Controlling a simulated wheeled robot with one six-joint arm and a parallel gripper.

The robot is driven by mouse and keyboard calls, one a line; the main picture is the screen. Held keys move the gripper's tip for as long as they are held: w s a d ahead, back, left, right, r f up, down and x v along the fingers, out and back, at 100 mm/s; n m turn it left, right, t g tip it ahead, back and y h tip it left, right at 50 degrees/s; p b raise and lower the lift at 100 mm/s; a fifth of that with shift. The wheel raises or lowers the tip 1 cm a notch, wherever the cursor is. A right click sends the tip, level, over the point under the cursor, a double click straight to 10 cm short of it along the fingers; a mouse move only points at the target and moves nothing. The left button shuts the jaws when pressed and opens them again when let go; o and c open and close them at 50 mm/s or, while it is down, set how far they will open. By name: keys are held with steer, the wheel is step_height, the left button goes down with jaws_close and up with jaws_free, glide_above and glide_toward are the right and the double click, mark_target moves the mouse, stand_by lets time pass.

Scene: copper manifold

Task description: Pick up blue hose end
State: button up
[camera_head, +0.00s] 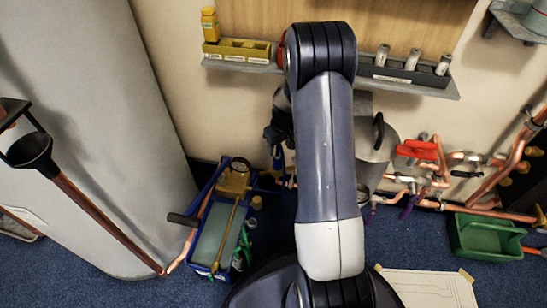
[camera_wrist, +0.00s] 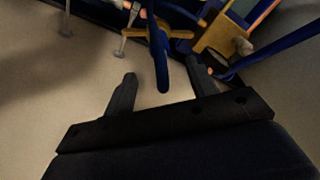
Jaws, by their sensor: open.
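In the wrist view, the blue hose end (camera_wrist: 161,68) hangs as a narrow loop in front of a yellow bracket (camera_wrist: 172,35). My gripper (camera_wrist: 165,85) is open, and its two dark fingers are spread on either side of the hose end's lower tip. I see no finger touching it, though the depth gap is hard to judge. In the head view, my gripper (camera_head: 278,136) is small and dark beside my arm, with a bit of blue hose (camera_head: 278,161) just below it. My arm hides part of that area.
A blue-framed unit (camera_head: 216,232) stands on the floor at lower left. A metal cylinder (camera_head: 372,150) and copper pipes with red-handled valves (camera_head: 418,150) are to the right. A green tray (camera_head: 487,240) lies at lower right. A shelf with bins (camera_head: 240,57) is above.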

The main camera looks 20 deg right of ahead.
mark_target(277, 160)
steer(key=f+b, duration=0.1)
steer(key=f, duration=0.2)
steer(key=w+f+b, duration=0.1)
steer(key=f, duration=0.2)
steer(key=f+b, duration=0.1)
steer(key=f, duration=0.2)
steer(key=shift+w+a+f, duration=0.15)
steer(key=shift+w+f, duration=0.05)
steer(key=shift+f, duration=0.05)
steer(key=shift+c, duration=0.4)
steer(key=shift+r, duration=0.1)
steer(key=c, duration=1.1)
